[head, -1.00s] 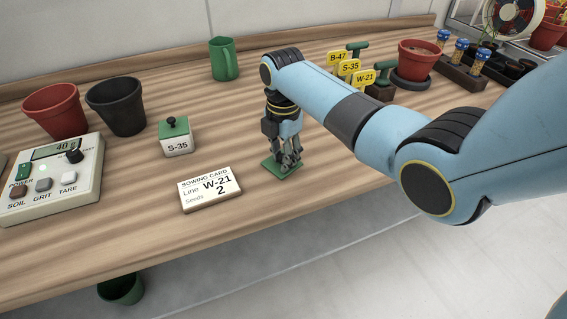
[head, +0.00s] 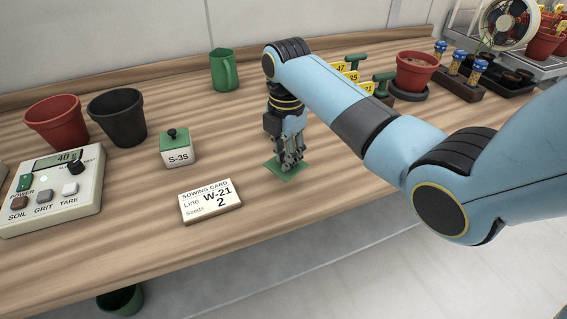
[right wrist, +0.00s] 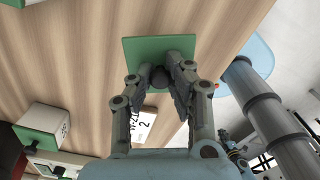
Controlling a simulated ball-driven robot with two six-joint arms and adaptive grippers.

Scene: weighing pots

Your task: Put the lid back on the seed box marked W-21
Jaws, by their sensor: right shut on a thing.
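My right gripper (head: 291,160) is shut on the dark knob of a flat square green lid (head: 275,168), to the right of the sowing card. In the right wrist view the fingers (right wrist: 162,75) close around the knob (right wrist: 158,72), with the green lid (right wrist: 130,52) beyond them. I cannot tell whether the lid touches the table. A white seed box marked S-35 (head: 179,157), with its green lid on, stands to the left; it also shows in the right wrist view (right wrist: 50,118). I make out no box marked W-21. My left gripper is out of view.
The sowing card (head: 211,201) reads W-21, 2. A scale (head: 52,195), a red pot (head: 57,125) and a black pot (head: 119,120) stand left. A green mug (head: 223,72) is behind. Yellow tags and a potted saucer stand behind my right arm. Table around the lid is clear.

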